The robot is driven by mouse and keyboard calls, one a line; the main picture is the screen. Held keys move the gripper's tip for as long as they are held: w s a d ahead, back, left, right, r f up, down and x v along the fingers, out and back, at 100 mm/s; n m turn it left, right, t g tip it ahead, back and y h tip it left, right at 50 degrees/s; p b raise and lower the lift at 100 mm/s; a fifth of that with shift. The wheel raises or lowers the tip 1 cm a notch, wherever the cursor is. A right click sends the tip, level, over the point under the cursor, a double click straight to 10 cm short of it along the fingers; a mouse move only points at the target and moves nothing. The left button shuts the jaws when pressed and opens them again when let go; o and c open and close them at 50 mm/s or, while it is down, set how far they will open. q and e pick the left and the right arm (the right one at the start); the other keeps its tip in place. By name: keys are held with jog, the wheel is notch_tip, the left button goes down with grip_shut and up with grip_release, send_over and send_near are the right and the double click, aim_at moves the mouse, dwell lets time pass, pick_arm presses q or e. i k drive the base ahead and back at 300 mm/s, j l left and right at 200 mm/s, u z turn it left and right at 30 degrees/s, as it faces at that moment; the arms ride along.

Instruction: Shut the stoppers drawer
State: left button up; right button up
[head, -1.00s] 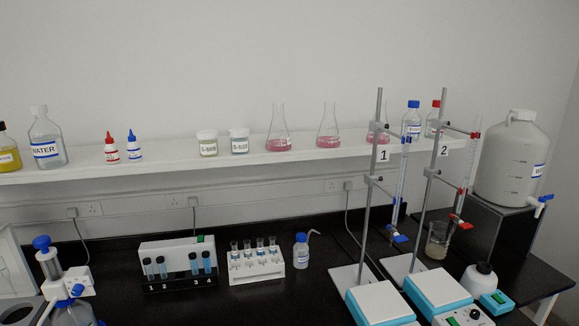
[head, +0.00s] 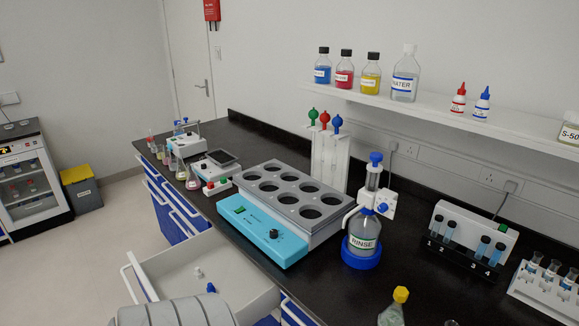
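An open drawer (head: 236,272) with a white inside juts out from the blue-fronted bench at the lower left of the head view. A small white piece (head: 198,272) and a small blue piece (head: 211,288) that look like stoppers lie in it. Its pale bar handle (head: 128,283) shows at its left end. The near part of the drawer is hidden and cut off by the frame's bottom edge. Neither of my grippers is in view.
Other blue drawers with handles (head: 185,210) beyond the open one look shut. On the black bench stand a multi-hole heating block (head: 264,235) and a RINSE bottle (head: 362,245). Free floor (head: 110,225) lies left of the bench, before a glass-fronted cabinet (head: 25,175) and yellow-lidded bin (head: 82,190).

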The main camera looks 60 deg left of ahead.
aim_at(168, 274)
jog(key=k+u, duration=0.1)
jog(key=u, duration=2.85)
